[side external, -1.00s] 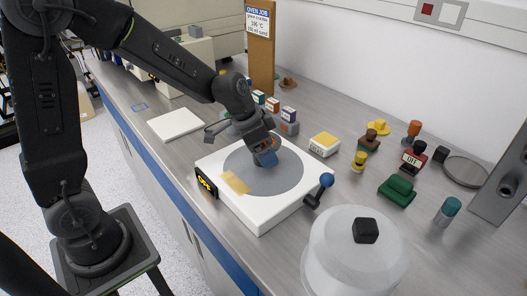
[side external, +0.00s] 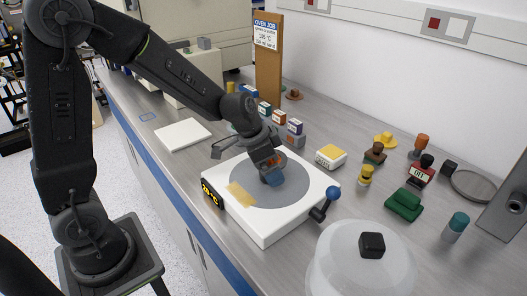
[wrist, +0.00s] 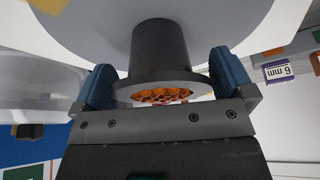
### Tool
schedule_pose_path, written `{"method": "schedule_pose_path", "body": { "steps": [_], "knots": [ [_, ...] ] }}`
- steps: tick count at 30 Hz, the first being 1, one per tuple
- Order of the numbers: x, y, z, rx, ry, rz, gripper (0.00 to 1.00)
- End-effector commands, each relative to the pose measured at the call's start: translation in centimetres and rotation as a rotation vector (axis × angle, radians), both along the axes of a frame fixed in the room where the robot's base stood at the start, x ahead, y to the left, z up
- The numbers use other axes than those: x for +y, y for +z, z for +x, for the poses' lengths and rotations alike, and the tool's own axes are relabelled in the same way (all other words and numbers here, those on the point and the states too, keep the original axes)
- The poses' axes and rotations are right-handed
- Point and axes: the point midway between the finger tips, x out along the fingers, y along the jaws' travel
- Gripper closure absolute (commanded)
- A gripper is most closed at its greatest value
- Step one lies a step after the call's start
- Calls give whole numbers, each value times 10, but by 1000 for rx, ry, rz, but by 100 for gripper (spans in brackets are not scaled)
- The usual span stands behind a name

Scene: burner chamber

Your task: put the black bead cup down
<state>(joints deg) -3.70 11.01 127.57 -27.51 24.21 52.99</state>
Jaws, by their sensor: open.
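The black bead cup (wrist: 160,60) stands between my jaws in the wrist view, with orange beads in its wide mouth. Its narrow end is toward the grey round plate (wrist: 110,30), and it looks to be resting there. My gripper (wrist: 165,85) is open, with one blue finger on each side of the cup. In the side view my gripper (side external: 272,177) is low over the grey disc (side external: 295,190) of the white heater (side external: 262,228). There it hides most of the cup, so the cup's base contact is not clear.
A lever with a blue knob (side external: 333,192) sticks out at the heater's right corner. A translucent dome (side external: 345,265) stands in front. Several small items, including a green block (side external: 404,204), lie to the right. A white slab (side external: 183,134) lies to the left.

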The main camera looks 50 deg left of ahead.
Motion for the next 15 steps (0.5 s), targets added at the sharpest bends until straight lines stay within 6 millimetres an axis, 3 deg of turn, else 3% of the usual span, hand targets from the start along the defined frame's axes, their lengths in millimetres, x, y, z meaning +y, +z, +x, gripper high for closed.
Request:
{"method": "schedule_pose_path", "body": {
  "steps": [15],
  "knots": [
    [17,90,-33,-6,2,1,0]
  ]
}}
